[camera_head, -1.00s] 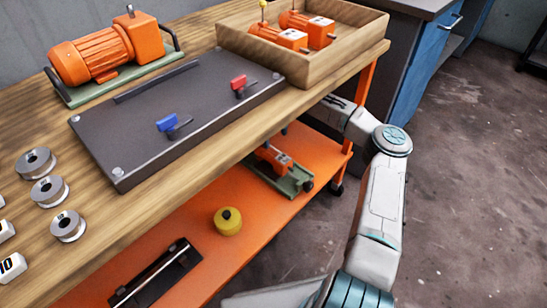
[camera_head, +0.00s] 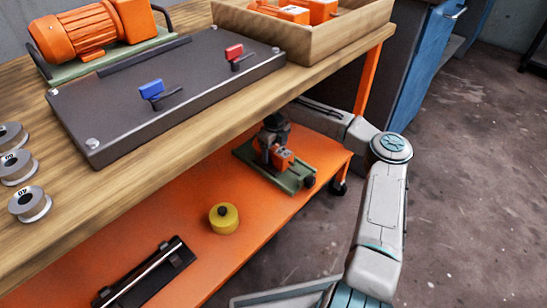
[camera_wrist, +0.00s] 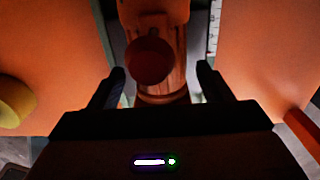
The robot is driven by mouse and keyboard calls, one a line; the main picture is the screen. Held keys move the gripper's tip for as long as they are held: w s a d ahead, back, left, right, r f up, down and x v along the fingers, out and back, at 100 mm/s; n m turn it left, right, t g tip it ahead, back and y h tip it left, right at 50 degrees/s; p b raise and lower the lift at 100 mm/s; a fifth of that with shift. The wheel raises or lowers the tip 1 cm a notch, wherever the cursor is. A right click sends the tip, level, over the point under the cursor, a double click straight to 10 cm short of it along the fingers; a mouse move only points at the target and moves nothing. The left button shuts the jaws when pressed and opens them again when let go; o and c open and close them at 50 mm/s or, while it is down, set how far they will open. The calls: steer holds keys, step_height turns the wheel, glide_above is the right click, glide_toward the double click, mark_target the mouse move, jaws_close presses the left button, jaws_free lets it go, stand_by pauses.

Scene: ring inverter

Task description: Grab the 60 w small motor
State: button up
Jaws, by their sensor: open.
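A small orange motor (camera_head: 283,159) sits on a green base plate (camera_head: 297,184) on the orange lower shelf. My gripper (camera_head: 274,145) is over it under the tabletop, pointing down, and hides part of it. In the wrist view the orange motor body (camera_wrist: 171,35) lies between the two spread dark fingers of my gripper (camera_wrist: 162,80). The fingers are open, one on each side, with no clear contact. Two more small orange motors (camera_head: 292,13) lie in a wooden crate (camera_head: 290,50) on the tabletop. No wattage label is readable.
The tabletop edge (camera_head: 200,140) overhangs the shelf close to my arm. A yellow cylinder (camera_head: 224,218) and a black tray with a rod (camera_head: 145,275) lie on the shelf. A large orange motor (camera_head: 75,33) and a dark panel (camera_head: 120,110) are on top.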

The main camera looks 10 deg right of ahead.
steer(key=shift+f, duration=0.15)
steer(key=shift+c, duration=0.3)
jaws_close()
steer(key=shift+r, duration=0.25)
